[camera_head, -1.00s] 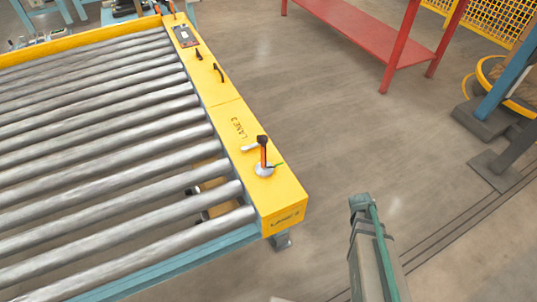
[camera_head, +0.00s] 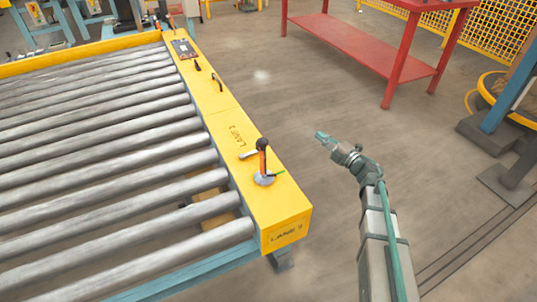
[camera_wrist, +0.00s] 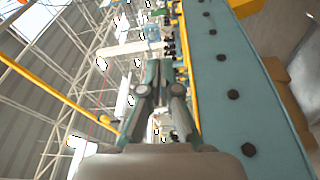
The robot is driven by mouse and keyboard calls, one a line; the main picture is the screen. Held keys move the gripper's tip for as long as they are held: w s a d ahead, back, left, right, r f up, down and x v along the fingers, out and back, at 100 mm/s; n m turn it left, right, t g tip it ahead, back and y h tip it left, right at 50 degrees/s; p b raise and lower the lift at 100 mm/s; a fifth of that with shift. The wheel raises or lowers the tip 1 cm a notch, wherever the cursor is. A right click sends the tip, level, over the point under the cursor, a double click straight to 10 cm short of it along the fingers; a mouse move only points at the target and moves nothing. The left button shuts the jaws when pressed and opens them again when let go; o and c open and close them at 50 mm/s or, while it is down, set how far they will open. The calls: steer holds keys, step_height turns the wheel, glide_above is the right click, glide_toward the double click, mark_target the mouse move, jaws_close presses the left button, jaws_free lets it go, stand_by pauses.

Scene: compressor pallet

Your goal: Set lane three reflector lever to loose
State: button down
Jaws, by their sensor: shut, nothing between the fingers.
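The lane three reflector lever (camera_head: 262,160) stands on the yellow side rail (camera_head: 240,140) of the roller conveyor, by the "LANE 3" lettering. It has an orange shaft, a dark knob at the top and a pale round base (camera_head: 264,179). A small green piece sticks out at the base's right. My gripper (camera_head: 321,136) is to the right of the lever, over open floor and apart from it. In the wrist view my gripper's fingers (camera_wrist: 164,68) are together and empty. The lever cannot be made out in the wrist view.
Metal rollers (camera_head: 110,165) fill the conveyor to the left. Smaller dark levers (camera_head: 216,82) and a panel (camera_head: 184,49) sit farther along the rail. A red table (camera_head: 360,50) stands at the back right. The floor between the rail and my arm is clear.

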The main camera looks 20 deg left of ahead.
steer(key=s+a+n+g+y, duration=0.2)
steer(key=s+a+n+g, duration=0.1)
steer(key=s+n+g, duration=0.2)
steer(key=n+g, duration=0.5)
steer(key=g, duration=0.3)
glide_toward(269, 157)
steer(key=s+d+r, duration=0.3)
steer(key=shift+s+y, duration=0.1)
steer(key=shift+y, duration=0.2)
steer(key=shift+n, duration=0.3)
steer(key=a, duration=0.3)
steer(key=a+b, duration=0.1)
steer(key=a, duration=0.2)
steer(key=s+a+b, duration=0.1)
steer(key=a, duration=0.2)
steer(key=w+a, duration=0.1)
steer(key=w+a+b, duration=0.1)
steer(key=a, duration=0.1)
steer(key=shift+w+a+r, duration=0.2)
steer(key=shift+w+a, duration=0.1)
steer(key=shift+a, duration=0.2)
steer(key=shift+w, duration=0.15)
steer(key=shift+w+n+g, duration=0.15)
steer(key=shift+n+g, duration=0.15)
